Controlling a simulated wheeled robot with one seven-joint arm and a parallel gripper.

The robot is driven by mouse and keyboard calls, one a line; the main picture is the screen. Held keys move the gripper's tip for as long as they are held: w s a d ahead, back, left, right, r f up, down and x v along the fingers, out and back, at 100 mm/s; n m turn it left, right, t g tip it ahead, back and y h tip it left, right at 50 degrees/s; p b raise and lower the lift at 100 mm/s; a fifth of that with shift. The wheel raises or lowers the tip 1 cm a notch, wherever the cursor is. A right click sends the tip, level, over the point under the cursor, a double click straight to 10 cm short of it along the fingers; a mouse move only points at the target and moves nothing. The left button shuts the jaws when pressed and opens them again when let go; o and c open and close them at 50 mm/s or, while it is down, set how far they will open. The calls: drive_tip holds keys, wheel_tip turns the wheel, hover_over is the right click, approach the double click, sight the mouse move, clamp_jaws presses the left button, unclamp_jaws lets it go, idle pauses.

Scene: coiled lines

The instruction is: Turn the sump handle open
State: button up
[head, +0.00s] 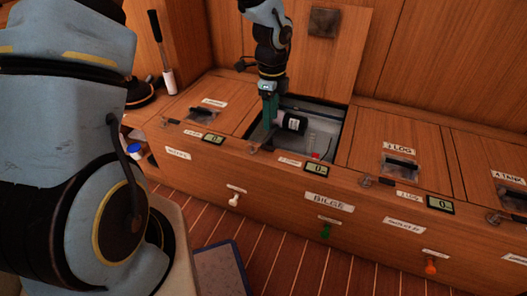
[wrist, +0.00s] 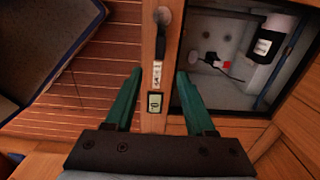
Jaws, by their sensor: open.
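A small black lever handle on a round grey pivot (head: 255,148) sits on the front ledge of the open middle locker; it also shows at the top centre of the wrist view (wrist: 160,40). A small label beside it (wrist: 157,75) is too small to read surely, so I cannot confirm it is the sump handle. My gripper (head: 270,120) has green fingers and points down over the ledge at the locker's left side. In the wrist view my gripper (wrist: 159,73) is open and empty. The handle lies beyond its fingertips, with the label between them. One finger hides part of the handle in the head view.
The open locker (wrist: 215,92) holds a black cylinder with a white label (head: 292,122) and a small red-tipped part (wrist: 226,64). Digital displays (head: 316,169) sit along the ledge. White (head: 234,200), green (head: 326,231) and orange (head: 430,267) knobs stick out of the front panel.

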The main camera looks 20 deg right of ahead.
sight(270, 148)
wheel_tip(270, 148, down, 10)
drive_tip(key=b, duration=0.2)
drive_tip(key=shift+f+b, duration=0.1)
drive_tip(key=shift+b, duration=0.25)
clamp_jaws()
drive_tip(key=shift+a, duration=0.1)
idle(1.2)
